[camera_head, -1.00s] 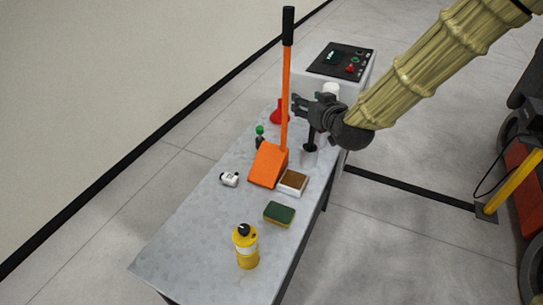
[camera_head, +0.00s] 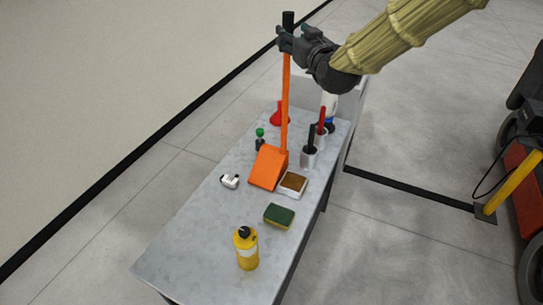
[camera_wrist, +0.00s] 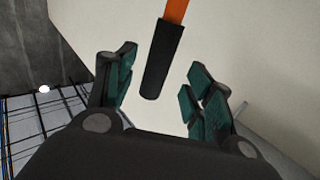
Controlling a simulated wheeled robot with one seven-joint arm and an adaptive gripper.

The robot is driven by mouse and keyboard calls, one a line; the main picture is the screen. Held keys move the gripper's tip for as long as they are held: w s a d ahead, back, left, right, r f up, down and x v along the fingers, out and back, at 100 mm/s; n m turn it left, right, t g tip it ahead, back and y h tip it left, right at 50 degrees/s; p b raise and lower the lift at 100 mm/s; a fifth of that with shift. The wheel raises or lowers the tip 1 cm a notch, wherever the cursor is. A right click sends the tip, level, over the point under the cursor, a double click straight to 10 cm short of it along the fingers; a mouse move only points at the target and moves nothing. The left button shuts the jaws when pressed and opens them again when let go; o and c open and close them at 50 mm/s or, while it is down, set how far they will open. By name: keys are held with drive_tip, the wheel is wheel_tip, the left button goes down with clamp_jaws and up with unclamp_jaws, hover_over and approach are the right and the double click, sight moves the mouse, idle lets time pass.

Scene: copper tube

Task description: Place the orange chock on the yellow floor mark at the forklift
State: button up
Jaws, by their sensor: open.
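The orange chock (camera_head: 268,167) stands on the grey table, with a long orange handle (camera_head: 285,105) rising upright to a black grip (camera_head: 288,20). My gripper (camera_head: 283,40) is up at the lower end of that black grip. In the wrist view the black grip (camera_wrist: 162,62) lies between the spread, green-padded fingers of my gripper (camera_wrist: 160,72), with visible gaps on both sides. Part of the forklift (camera_head: 528,185) shows at the right edge, red with black wheels. I cannot make out the yellow floor mark.
A yellow bar (camera_head: 512,182) slants beside the forklift. Floor between is clear.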

drive_tip(key=shift+f+p+x, duration=0.15)
drive_tip(key=shift+p+x, duration=0.35)
drive_tip(key=shift+x, duration=0.4)
drive_tip(key=shift+f+p+x, duration=0.2)
drive_tip(key=shift+p+x, duration=0.3)
drive_tip(key=shift+x, duration=0.45)
drive_tip(key=shift+f+p+x, duration=0.15)
drive_tip(key=shift+p+x, duration=0.35)
drive_tip(key=shift+x, duration=0.4)
drive_tip(key=shift+d, duration=0.15)
clamp_jaws()
drive_tip(key=shift+w+r, duration=0.1)
drive_tip(key=shift+r, duration=0.1)
